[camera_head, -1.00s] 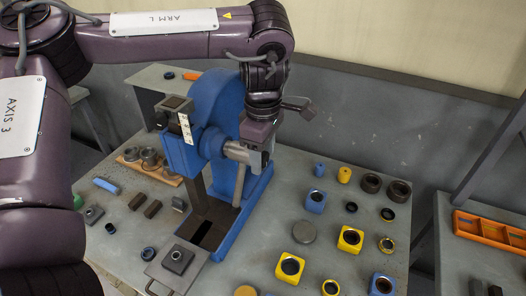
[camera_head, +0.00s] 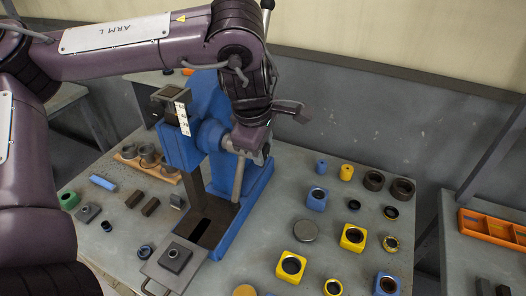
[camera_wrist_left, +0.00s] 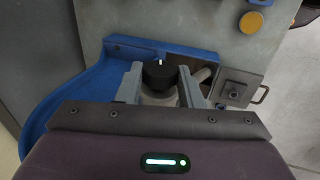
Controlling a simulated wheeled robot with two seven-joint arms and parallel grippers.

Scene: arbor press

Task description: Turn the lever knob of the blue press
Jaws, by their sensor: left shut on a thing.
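The blue press (camera_head: 262,182) stands on the grey table, with a metal bar (camera_head: 238,182) slanting down beside its column. My left gripper (camera_head: 246,150) is at the press's shaft, in front of the blue body. In the left wrist view, the gripper (camera_wrist_left: 160,88) has its two fingers shut around a black round knob (camera_wrist_left: 160,73) with a small white mark, on a grey cylinder. A thin rod with a dark ball end (camera_head: 267,5) rises behind my left arm at the top. My right gripper is not in view.
Several blue and yellow blocks (camera_head: 353,237) and dark rings (camera_head: 401,189) lie on the right of the table. A plate with a handle (camera_head: 173,262) lies at the press's front. An orange tray (camera_head: 490,229) sits on another table at right.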

